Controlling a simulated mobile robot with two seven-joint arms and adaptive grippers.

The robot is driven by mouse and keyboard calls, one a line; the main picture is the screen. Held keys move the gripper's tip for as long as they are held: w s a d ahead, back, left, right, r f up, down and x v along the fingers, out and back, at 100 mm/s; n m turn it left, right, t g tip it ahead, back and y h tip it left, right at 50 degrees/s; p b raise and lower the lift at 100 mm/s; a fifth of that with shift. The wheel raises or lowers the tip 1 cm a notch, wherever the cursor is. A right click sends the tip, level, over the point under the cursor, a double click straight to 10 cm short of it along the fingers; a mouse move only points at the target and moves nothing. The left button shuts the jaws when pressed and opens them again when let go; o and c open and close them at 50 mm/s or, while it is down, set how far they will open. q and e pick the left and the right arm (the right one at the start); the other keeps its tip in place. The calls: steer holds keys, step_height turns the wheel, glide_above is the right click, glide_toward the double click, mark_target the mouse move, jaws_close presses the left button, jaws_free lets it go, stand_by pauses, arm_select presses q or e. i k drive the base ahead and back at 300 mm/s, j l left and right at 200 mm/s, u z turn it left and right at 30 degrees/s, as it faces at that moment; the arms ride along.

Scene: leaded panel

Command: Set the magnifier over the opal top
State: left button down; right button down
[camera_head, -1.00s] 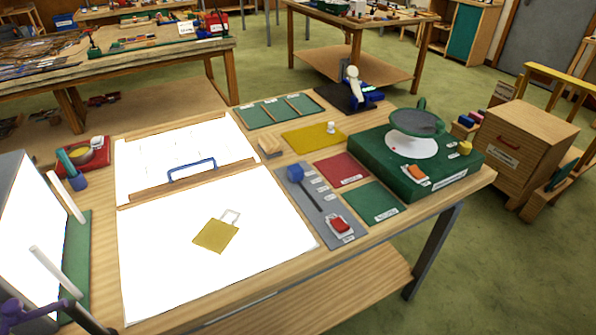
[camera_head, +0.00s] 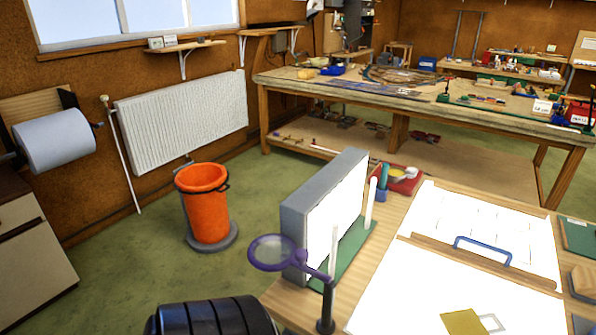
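The magnifier (camera_head: 271,252) has a round lens in a purple ring on a jointed purple arm. The arm rises from a dark post (camera_head: 326,305) at the table's left edge. The lens hangs out to the left, over the floor and not over the white tops. The bright white top (camera_head: 400,300), which looks like the opal top, lies flat at the front of the table. A yellow square piece (camera_head: 464,322) with a clear outlined tab lies on it. Neither gripper is in view. A black ribbed rounded part at the bottom edge looks like part of my arm.
An upright grey-framed light panel (camera_head: 335,205) with white rods stands behind the magnifier on a green base. A second white top (camera_head: 487,222) with a blue handle (camera_head: 483,249) lies beyond. An orange bucket (camera_head: 205,202) stands on the floor at left.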

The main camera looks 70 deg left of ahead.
mark_target(297, 258)
steer(key=u, duration=2.2)
